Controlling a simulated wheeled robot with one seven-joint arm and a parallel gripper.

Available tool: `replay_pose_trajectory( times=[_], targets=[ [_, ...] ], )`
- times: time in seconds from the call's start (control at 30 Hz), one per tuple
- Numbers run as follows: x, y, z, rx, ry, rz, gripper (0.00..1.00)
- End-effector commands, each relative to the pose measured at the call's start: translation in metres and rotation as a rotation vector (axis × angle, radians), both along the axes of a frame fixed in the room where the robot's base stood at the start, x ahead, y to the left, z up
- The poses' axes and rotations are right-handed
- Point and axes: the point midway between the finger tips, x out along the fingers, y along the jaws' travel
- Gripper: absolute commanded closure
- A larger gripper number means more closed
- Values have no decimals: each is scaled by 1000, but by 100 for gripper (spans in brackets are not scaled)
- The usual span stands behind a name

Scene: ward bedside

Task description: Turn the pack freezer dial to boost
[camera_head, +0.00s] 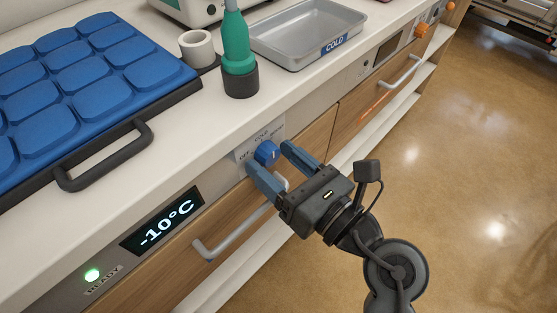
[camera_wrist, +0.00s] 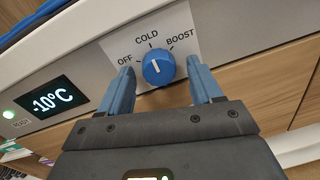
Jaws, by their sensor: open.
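The pack freezer dial (camera_head: 266,152) is a round blue knob on the counter's front panel. In the wrist view the dial (camera_wrist: 158,69) has a white pointer line aimed up, roughly at COLD. The label plate (camera_wrist: 185,22) reads OFF at left, COLD at top and BOOST at right. My gripper (camera_head: 268,156) is open in front of the panel, with one blue finger on each side of the dial. In the wrist view a gap shows between the dial and each finger; whether the fingertips reach the dial's depth is unclear.
The freezer display (camera_head: 163,220) reads -10°C, with a green READY light (camera_head: 92,275) lit. Blue packs (camera_head: 95,65) lie in a dark-handled tray on the counter. A green bottle (camera_head: 237,50) and a COLD tray (camera_head: 300,50) stand behind. A drawer handle (camera_head: 235,232) is below the dial.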

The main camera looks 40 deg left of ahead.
Motion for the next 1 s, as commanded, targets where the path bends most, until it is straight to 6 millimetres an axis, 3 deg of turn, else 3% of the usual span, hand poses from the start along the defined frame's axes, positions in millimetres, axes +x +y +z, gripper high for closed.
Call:
replay_pose_trajectory(
  times=[0.2, 0.77, 1.0],
  targets=[
    [0, 0, 0, 0, 1, 0, 36],
    [0, 0, 0, 0, 1, 0, 90],
    [0, 0, 2, 1, 18, 0, 91]
  ],
)
